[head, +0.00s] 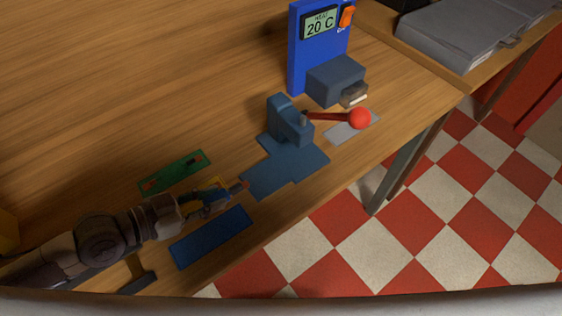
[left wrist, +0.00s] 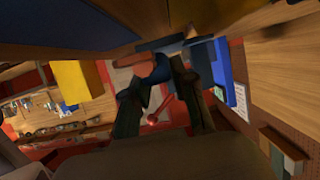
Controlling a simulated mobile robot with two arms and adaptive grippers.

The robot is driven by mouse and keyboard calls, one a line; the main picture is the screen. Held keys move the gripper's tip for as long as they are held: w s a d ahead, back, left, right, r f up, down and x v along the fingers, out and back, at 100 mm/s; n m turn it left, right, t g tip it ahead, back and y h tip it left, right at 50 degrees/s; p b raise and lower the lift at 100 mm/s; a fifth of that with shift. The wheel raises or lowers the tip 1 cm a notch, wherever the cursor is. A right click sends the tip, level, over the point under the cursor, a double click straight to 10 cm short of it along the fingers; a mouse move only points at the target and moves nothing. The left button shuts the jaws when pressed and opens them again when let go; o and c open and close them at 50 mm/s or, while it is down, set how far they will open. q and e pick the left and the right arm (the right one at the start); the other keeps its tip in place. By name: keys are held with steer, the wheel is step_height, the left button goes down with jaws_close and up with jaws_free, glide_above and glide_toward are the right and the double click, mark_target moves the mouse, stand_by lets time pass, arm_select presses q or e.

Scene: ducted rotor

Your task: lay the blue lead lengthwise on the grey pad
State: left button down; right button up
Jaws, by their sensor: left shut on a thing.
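My left gripper (head: 218,194) reaches in from the left and is shut on a small blue piece with a reddish-brown end, which looks like the blue lead (head: 223,188). It is held between the green strip and the blue mat, and its height above the table is hard to tell. In the left wrist view the blue lead (left wrist: 156,68) sits between the fingers, partly hidden by them. A light grey pad (head: 343,133) lies right of the blue clamp, partly covered by the red-knobbed lever. My right gripper is not in view.
The blue clamp (head: 289,122) stands on a blue base between my gripper and the pad. A blue box reading 20 C (head: 299,62) and a grey-blue block (head: 335,80) stand behind the pad. A green strip (head: 174,172) and blue mat (head: 211,236) lie nearby.

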arm_select(q)
steer(key=p, duration=0.4)
glide_toward(279, 169)
steer(key=w+d, duration=0.2)
steer(key=d, duration=0.1)
steer(key=w+d, duration=0.1)
steer(key=shift+w+d+r, duration=0.2)
steer(key=shift+d, duration=0.2)
steer(key=p+x, duration=0.2)
steer(key=x, duration=0.1)
steer(key=shift+w+d, duration=0.2)
steer(key=shift+d, duration=0.1)
steer(key=shift+a, duration=0.1)
steer(key=shift+f, duration=0.15)
steer(key=shift+f+b, duration=0.15)
steer(key=shift+b, duration=0.25)
steer(key=c, duration=0.9)
jaws_free()
steer(key=shift+c, duration=0.2)
